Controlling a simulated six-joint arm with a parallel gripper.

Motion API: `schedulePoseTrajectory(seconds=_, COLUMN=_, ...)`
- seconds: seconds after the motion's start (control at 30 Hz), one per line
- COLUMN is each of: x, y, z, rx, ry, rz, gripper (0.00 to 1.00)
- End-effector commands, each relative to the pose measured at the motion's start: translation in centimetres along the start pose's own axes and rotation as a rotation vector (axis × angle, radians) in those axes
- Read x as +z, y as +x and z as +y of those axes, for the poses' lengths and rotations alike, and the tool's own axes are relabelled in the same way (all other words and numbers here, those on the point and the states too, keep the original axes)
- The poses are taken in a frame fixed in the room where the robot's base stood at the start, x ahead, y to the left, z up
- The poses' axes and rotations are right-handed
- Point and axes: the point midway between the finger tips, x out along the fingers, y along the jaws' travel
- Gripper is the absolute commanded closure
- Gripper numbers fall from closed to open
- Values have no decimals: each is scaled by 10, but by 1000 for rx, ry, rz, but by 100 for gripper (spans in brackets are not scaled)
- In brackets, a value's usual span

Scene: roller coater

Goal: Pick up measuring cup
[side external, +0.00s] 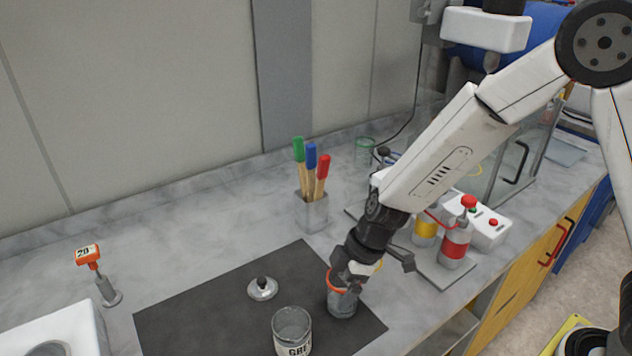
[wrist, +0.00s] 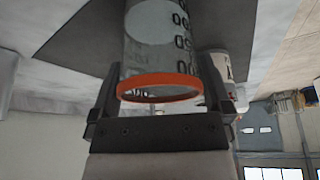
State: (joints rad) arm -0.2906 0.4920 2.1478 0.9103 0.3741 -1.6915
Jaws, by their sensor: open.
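The measuring cup (side external: 342,303) is a clear grey cylinder with an orange rim, standing on the dark mat (side external: 210,312) near its right side. In the wrist view the cup (wrist: 155,45) shows dark printed graduations and its orange rim. My gripper (side external: 352,272) is at the top of the cup, pointing down. In the wrist view its two fingers stand open on either side of the cup. Finger contact with the cup cannot be made out.
A jar marked "GRE" (side external: 291,333) and a small knobbed lid (side external: 262,289) are on the mat left of the cup. A holder (side external: 312,212) with coloured-handled tools stands behind. Bottles with yellow (side external: 425,230) and red (side external: 455,246) bands stand to the right.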

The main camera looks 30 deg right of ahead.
Motion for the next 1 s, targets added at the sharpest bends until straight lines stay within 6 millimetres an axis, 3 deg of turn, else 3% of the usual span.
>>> schedulePoseTrajectory(seconds=0.6, x=0, y=4, z=0, rx=0, ry=0, rz=0, gripper=0)
schedulePoseTrajectory(seconds=0.67, x=0, y=4, z=0, rx=0, ry=0, rz=0, gripper=16)
schedulePoseTrajectory(seconds=0.87, x=0, y=4, z=0, rx=0, ry=0, rz=0, gripper=78)
schedulePoseTrajectory(seconds=1.0, x=0, y=4, z=0, rx=0, ry=0, rz=0, gripper=78)
